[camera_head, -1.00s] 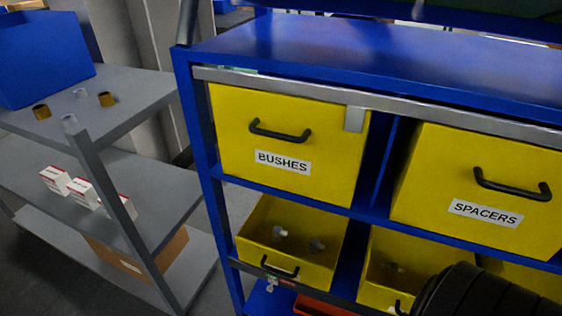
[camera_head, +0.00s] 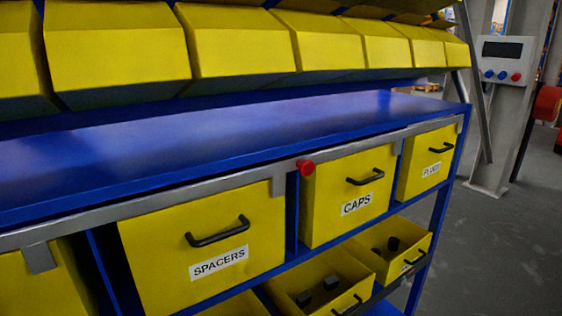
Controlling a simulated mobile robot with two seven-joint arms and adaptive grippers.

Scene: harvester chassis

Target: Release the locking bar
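The locking bar (camera_head: 140,204) is a long grey metal strip along the front edge of the blue shelf, above the yellow drawers. Grey tabs hang from it in front of the drawers, one (camera_head: 40,257) at the lower left and another (camera_head: 278,185) by the spacers drawer. A red knob (camera_head: 305,167) sits on the bar between the spacers drawer (camera_head: 160,250) and the caps drawer (camera_head: 325,205). The drawers appear closed behind the bar. Neither gripper shows in the head view.
Tilted yellow bins (camera_head: 240,45) line the rack above the bare blue shelf top (camera_head: 190,140). Open yellow bins (camera_head: 390,248) with dark parts sit below the drawers. A grey post with a control box (camera_head: 503,60) stands at the right, beside open floor (camera_head: 500,250).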

